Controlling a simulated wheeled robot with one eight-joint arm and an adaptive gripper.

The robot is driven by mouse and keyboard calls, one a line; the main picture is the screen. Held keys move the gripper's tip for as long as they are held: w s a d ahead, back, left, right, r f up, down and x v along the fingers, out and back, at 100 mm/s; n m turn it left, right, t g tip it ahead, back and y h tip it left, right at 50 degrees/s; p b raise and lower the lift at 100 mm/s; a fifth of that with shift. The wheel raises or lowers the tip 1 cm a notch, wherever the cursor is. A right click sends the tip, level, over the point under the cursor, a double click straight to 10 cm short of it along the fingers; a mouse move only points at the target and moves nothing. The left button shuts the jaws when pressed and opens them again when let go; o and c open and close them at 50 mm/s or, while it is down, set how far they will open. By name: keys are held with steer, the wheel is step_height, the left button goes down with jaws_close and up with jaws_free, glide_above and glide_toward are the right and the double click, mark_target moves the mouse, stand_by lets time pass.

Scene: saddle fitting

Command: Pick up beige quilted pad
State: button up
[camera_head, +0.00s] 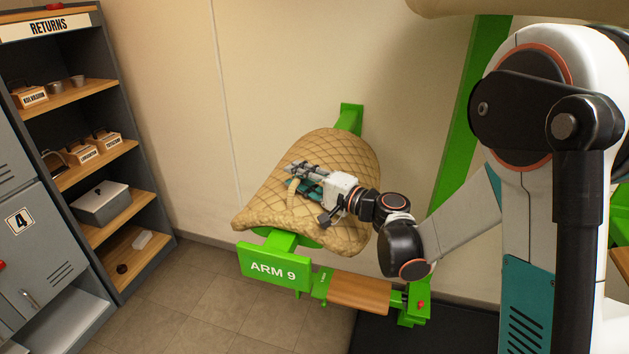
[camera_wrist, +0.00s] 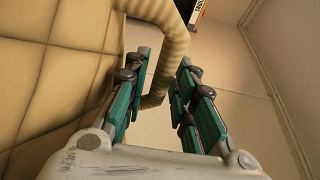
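The beige quilted pad (camera_head: 345,155) is draped over a green arm labelled ARM 9 (camera_head: 275,269). A beige strap or handle loop (camera_head: 293,193) stands out from the pad's surface. In the wrist view the quilted surface (camera_wrist: 45,60) fills the left side. There the loop (camera_wrist: 173,45) passes between the fingertips of my gripper (camera_wrist: 167,68). My gripper, also in the head view (camera_head: 297,178), lies against or just over the pad's face. Its fingers are apart, with a gap showing between the loop and the right finger. Whether the loop touches the left finger is unclear.
A grey RETURNS shelf (camera_head: 110,190) with labelled boxes and cups stands at the left beside grey lockers (camera_head: 30,250). A green post (camera_head: 460,110) rises behind my arm. A wooden bar (camera_head: 358,292) lies below the pad. Tiled floor (camera_head: 215,290) is open between shelf and pad.

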jaws_close()
steer(key=shift+r, duration=0.1)
